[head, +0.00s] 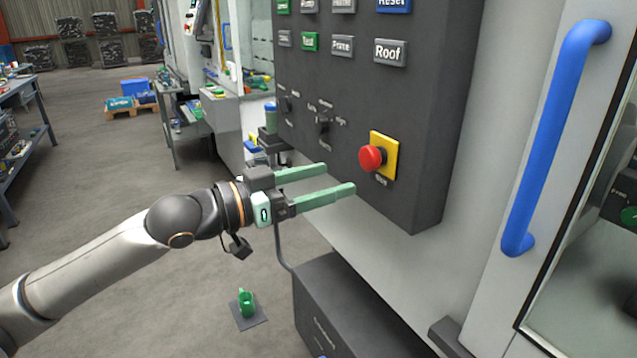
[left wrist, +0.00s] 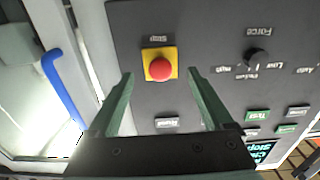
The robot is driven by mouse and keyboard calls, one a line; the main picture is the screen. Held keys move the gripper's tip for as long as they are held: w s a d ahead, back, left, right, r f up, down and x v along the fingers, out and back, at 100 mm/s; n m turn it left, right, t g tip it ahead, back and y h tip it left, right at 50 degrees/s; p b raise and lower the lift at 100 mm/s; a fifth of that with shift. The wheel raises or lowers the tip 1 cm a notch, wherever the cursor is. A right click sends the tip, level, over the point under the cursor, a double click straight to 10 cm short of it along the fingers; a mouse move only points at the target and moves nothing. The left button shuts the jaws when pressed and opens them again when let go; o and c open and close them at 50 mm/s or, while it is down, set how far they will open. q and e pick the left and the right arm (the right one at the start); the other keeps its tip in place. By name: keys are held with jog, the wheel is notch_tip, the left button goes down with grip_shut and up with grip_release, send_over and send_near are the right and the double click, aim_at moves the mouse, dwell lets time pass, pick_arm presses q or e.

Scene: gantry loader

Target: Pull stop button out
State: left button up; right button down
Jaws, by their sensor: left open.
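The stop button (head: 371,158) is a red mushroom knob on a yellow square plate, low on the dark control panel (head: 415,190). In the left wrist view the red knob (left wrist: 160,69) shows above the gap between my fingers, roughly centred. My left gripper (head: 340,178) has two green fingers, spread apart and empty. In the head view its fingertips are left of and a little below the button, apart from it. I cannot tell whether the button is pressed in or out. My right gripper is not in view.
A blue door handle (head: 555,135) stands right of the panel. Rotary knobs (head: 322,122) and labelled push buttons (head: 390,52) are on the panel. A dark box (head: 350,310) stands below. A small green object (head: 246,303) is on the floor. Open floor lies at left.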

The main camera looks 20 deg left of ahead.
aim_at(365, 160)
pick_arm(q)
jog(key=w+d+p, duration=0.1)
jog(key=w+d+r+p, duration=0.1)
jog(key=w, duration=0.1)
jog(key=w+d+r+p, duration=0.1)
jog(key=w+d, duration=0.1)
jog(key=shift+r, duration=0.15)
jog(key=shift+w+d, duration=0.25)
jog(key=shift+w, duration=0.1)
jog(key=shift+w+d+f+p, duration=0.2)
jog(key=shift+w+d+p, duration=0.1)
jog(key=shift+w+p, duration=0.1)
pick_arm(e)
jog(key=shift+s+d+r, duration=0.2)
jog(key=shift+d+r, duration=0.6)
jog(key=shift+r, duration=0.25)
